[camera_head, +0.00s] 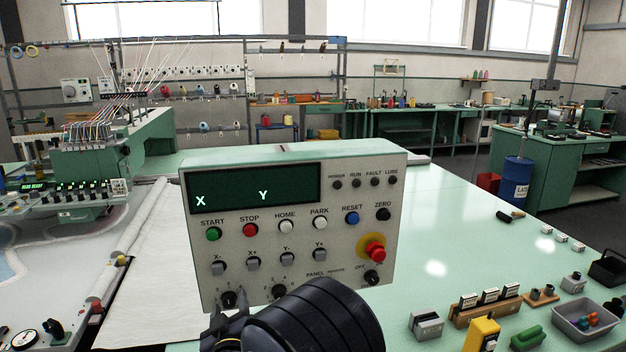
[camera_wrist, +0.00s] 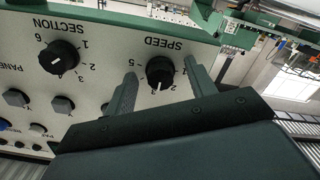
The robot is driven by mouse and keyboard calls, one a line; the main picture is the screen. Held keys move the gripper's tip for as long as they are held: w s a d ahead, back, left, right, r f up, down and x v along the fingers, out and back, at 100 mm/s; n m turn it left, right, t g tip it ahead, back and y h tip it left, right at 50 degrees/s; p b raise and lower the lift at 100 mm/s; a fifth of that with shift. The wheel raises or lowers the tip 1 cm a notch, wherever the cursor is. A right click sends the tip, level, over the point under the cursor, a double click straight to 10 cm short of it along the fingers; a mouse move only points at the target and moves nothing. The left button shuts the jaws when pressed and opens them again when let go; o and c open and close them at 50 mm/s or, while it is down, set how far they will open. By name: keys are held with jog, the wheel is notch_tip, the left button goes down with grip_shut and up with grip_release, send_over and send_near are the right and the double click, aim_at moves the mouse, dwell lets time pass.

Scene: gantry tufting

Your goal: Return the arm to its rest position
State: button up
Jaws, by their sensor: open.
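My gripper (camera_head: 226,320) is low in front of the control panel (camera_head: 330,215), with my dark arm behind it at the bottom of the head view. In the wrist view my gripper (camera_wrist: 163,85) is open. Its two fingers stand apart on either side of the black SPEED knob (camera_wrist: 160,71), close to the panel face. I cannot tell whether they touch the knob. The knob also shows in the head view (camera_head: 229,299), at the panel's lower left. The SECTION knob (camera_wrist: 59,57) sits beside it. Nothing is held in the fingers.
The panel stands on a pale green table (camera_head: 450,240). A yellow block (camera_head: 482,334), small labelled blocks (camera_head: 490,296) and a grey tray (camera_head: 586,318) lie at the right. White fabric (camera_head: 150,260) and a multi-needle machine (camera_head: 90,170) are at the left. A red stop button (camera_head: 375,252) projects from the panel.

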jog(key=m, duration=0.4)
jog(key=shift+p, duration=0.4)
jog(key=shift+m, duration=0.7)
jog(key=shift+s+f, duration=0.1)
